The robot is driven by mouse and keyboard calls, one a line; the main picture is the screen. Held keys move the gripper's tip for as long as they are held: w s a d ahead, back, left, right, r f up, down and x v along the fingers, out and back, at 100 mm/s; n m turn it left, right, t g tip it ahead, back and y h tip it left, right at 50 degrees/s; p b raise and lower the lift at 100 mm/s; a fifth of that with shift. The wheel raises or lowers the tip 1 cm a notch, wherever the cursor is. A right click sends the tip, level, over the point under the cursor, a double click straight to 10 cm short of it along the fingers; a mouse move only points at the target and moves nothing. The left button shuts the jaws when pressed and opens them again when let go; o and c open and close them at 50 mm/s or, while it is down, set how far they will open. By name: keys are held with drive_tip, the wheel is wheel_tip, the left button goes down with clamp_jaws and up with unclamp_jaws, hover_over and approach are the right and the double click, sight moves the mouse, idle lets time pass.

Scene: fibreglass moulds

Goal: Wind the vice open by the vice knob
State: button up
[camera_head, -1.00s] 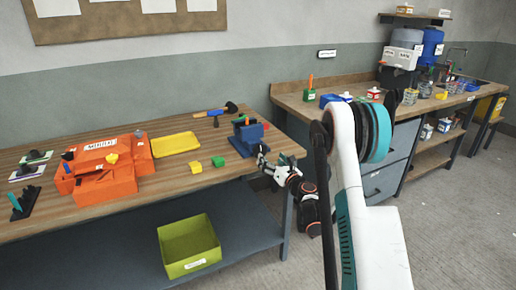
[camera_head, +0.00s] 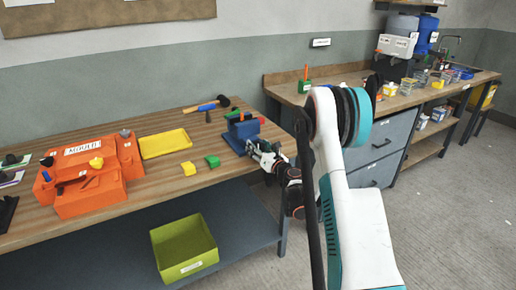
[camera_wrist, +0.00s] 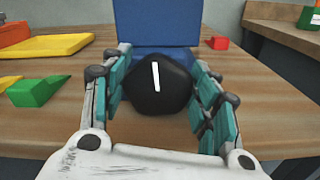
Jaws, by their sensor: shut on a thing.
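The blue vice (camera_head: 240,134) stands at the right end of the wooden workbench, and its blue body (camera_wrist: 158,24) fills the top middle of the wrist view. The black vice knob (camera_wrist: 158,88), with a white line on its face, points toward the wrist camera. The line stands nearly upright, tilted slightly. My gripper (camera_wrist: 160,95) has its teal-padded fingers on both sides of the knob and is shut on it. In the head view my gripper (camera_head: 256,149) reaches the vice from the right, and the knob is hidden there.
On the bench are a yellow tray (camera_head: 165,143), a green block (camera_head: 212,160), a yellow block (camera_head: 188,168) and an orange mould box (camera_head: 90,175). A red block (camera_wrist: 218,42) lies right of the vice. A green bin (camera_head: 184,247) sits on the lower shelf.

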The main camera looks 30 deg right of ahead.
drive_tip(key=shift+c, duration=0.7)
drive_tip(key=shift+n, duration=0.3)
drive_tip(key=shift+a+n, duration=0.1)
drive_tip(key=shift+n, duration=1.1)
drive_tip(key=n, duration=0.4)
drive_tip(key=shift+a+n, duration=0.15)
drive_tip(key=shift+n, duration=0.15)
drive_tip(key=o, duration=1.1)
